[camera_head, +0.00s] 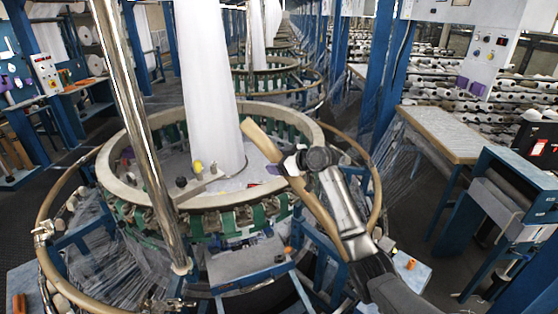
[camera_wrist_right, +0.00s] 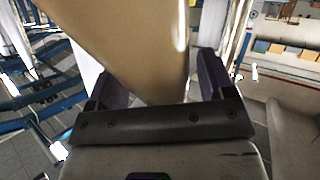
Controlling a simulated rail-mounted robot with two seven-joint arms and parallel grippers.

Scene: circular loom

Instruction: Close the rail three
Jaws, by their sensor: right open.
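A tan curved rail section (camera_head: 318,212) stands tilted up out of the loom's outer ring, at the right front of the loom. It looks like an opened rail; no number is readable on it. My right gripper (camera_head: 285,166) is at the upper part of this rail. In the right wrist view the rail (camera_wrist_right: 135,40) passes between the two open dark fingers (camera_wrist_right: 162,88); firm contact cannot be told. The other tan outer rails (camera_head: 46,215) lie level around the loom's left and right sides. My left gripper is not in view.
The loom's pale inner ring (camera_head: 130,190) surrounds a tall white fabric tube (camera_head: 208,80). A shiny metal pole (camera_head: 140,130) crosses the loom's left front. A wooden-topped table (camera_head: 440,132) and a blue-framed machine (camera_head: 510,190) stand at the right. Dark floor shows at the left.

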